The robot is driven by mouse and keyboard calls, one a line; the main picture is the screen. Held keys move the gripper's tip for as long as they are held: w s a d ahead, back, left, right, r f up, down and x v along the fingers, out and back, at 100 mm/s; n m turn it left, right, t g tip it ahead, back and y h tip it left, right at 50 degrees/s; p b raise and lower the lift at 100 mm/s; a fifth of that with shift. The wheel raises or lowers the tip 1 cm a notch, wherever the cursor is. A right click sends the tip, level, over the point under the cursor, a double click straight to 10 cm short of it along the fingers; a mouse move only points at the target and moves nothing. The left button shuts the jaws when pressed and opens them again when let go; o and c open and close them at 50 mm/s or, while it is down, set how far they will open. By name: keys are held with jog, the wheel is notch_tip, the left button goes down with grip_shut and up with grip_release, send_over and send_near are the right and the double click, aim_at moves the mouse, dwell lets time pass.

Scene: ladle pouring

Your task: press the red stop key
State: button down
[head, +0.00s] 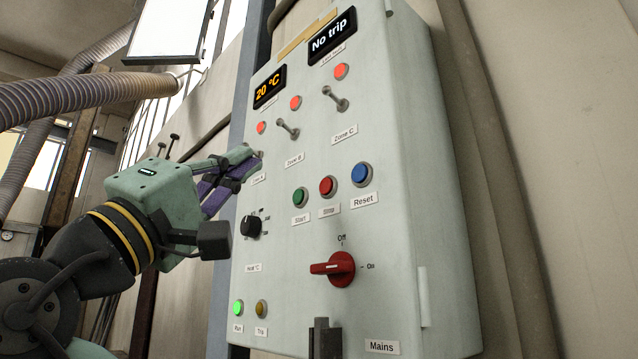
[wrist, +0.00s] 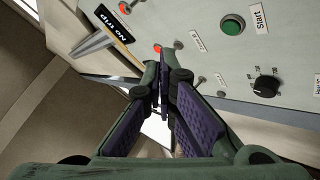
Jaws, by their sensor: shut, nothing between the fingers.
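The red stop key (head: 328,186) is a round button on the front of the pale grey-green control panel (head: 400,240). It sits between the green start key (head: 300,197) and the blue reset key (head: 362,174). My gripper (head: 256,156) is shut and empty. Its fingertips are at the panel's left side, by the Zone A switch, up and left of the stop key. I cannot tell whether they touch the panel. In the wrist view my gripper (wrist: 165,85) covers part of the panel, and the green start key (wrist: 232,25) shows; I do not see the stop key there.
Toggle switches (head: 288,129) and red lamps (head: 341,71) stand above the keys. A black knob (head: 251,226) and a red mains switch (head: 333,269) with a level handle are below. The green run lamp (head: 238,308) is lit. The display (head: 332,36) reads "No trip".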

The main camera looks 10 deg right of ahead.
aim_at(327, 186)
jog(key=shift+d, duration=0.15)
jog(key=w+d, duration=0.5)
jog(key=d, duration=0.2)
jog(key=shift+p, duration=0.4)
jog(key=shift+w, duration=0.15)
dwell(1.4)
jog(key=shift+w+d, duration=0.2)
jog(key=shift+d, duration=0.1)
jog(key=shift+w+d, duration=0.2)
jog(key=shift+d, duration=0.15)
dwell(0.8)
jog(key=shift+a, duration=0.1)
jog(key=shift+s+a, duration=0.5)
jog(key=shift+a, duration=0.05)
jog(key=shift+a, duration=0.1)
